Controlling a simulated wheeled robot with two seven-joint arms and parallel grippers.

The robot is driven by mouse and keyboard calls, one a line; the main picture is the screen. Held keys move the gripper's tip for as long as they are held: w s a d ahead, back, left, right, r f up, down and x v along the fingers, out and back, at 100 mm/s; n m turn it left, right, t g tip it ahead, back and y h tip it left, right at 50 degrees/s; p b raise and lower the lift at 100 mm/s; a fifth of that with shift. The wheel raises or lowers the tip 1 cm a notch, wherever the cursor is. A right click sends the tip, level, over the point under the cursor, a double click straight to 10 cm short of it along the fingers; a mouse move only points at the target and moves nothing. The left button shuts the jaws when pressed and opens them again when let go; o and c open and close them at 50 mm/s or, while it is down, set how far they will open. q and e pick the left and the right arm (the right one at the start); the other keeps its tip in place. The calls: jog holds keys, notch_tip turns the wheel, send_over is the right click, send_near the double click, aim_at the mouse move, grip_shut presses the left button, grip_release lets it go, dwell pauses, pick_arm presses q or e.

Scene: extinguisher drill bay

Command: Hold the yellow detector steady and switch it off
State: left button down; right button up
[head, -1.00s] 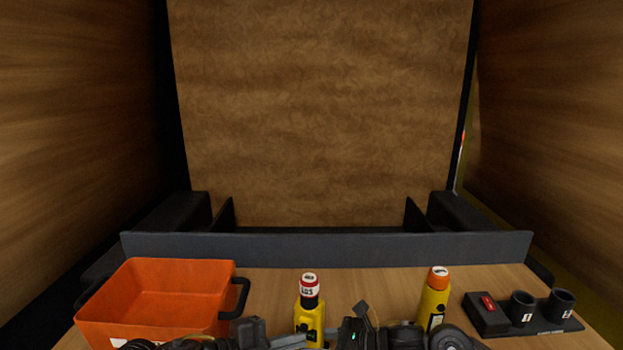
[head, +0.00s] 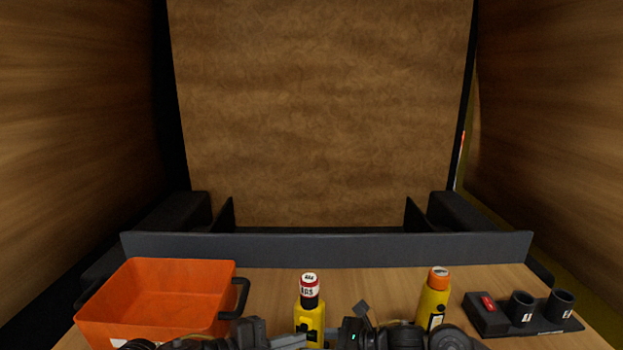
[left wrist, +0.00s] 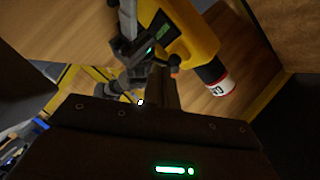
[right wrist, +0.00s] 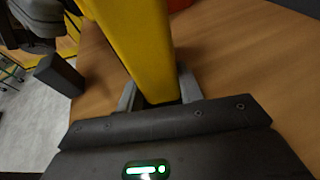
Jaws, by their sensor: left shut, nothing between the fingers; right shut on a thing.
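The yellow detector (head: 309,317) stands upright on the table at the bottom middle of the head view, with a black neck and a red-and-white top marked GAS. Its yellow body and green display show in the left wrist view (left wrist: 197,32). My right gripper (head: 332,336) is shut on the body from the right; the right wrist view shows the yellow body (right wrist: 137,45) between the fingers. My left gripper (head: 303,341) is shut and empty, its fingertips close to the detector's left front side. I cannot tell whether they touch it. The switch is not clearly visible.
An orange crate (head: 97,309) with black handles stands at the left. A yellow bottle-like item with an orange top (head: 433,303) stands right of the detector. A black holder with a red switch and two cups (head: 497,325) is at the far right. A grey ledge (head: 325,248) bounds the back.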

pick_arm(q)
jog(key=shift+w, duration=0.15)
jog(key=shift+w+d, duration=0.1)
jog(key=shift+w, duration=0.2)
dwell(0.3)
jog(key=shift+s, duration=0.45)
jog(key=shift+s, duration=0.1)
jog(key=s, duration=0.1)
jog(key=s+a, duration=0.1)
jog(key=s, duration=0.1)
jog(key=s+a, duration=0.1)
jog(key=s, duration=0.1)
jog(key=shift+s, duration=0.25)
pick_arm(e)
jog(key=o, duration=1)
